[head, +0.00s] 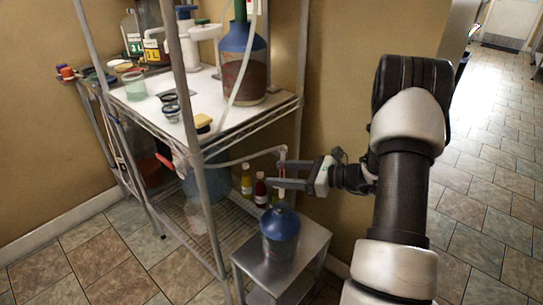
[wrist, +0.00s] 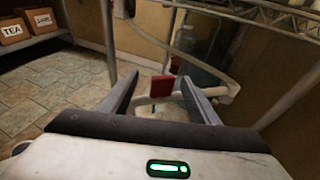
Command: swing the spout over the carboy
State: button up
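A pale hose ends in a thin spout (head: 282,158), which hangs by the front corner of the rack, above the stool. The blue-topped carboy (head: 281,238) stands upright on a small metal stool, below the spout and my gripper. My gripper (head: 276,174) is open, its fingers pointing left at the spout.
The metal rack (head: 250,126) has a post close to the hose. A large blue-topped vessel with brown contents (head: 240,70) stands on its upper shelf. A yellow bottle (head: 247,181) and a red bottle (head: 260,190) stand low behind the stool (head: 309,247). Floor at right is free.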

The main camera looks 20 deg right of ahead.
jog(key=shift+w, duration=0.1)
dwell(0.3)
jog(key=p+v, duration=0.1)
jog(key=v, duration=0.6)
jog(key=shift+p, duration=0.35)
jog(key=shift+r, duration=0.1)
